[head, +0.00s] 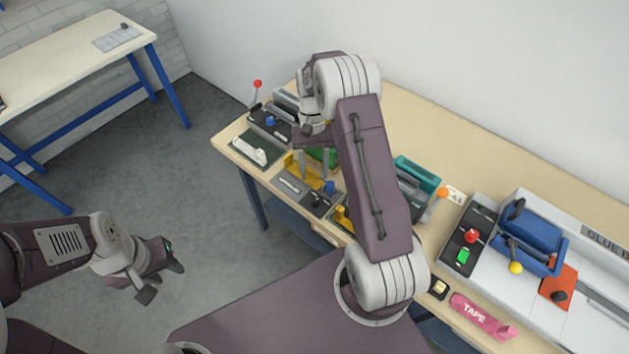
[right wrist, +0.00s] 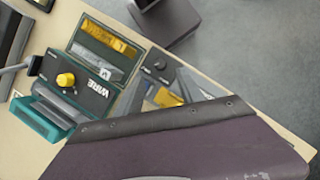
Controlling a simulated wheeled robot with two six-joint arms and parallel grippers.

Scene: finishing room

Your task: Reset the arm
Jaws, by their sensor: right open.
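My right arm reaches across the bench in the head view. Its right gripper (head: 314,164) is open above the yellow and grey devices at the bench's left part, with nothing seen between its fingers. I cannot tell whether the fingers touch anything below. My left gripper (head: 163,281) hangs over the bare floor at the lower left, its fingers spread and empty. The right wrist view shows a teal-edged machine marked WIRE (right wrist: 95,82) with a yellow knob; the right arm hides part of the bench in the head view.
Another blue-legged table (head: 70,50) stands at the upper left. Grey floor (head: 150,170) between is clear.

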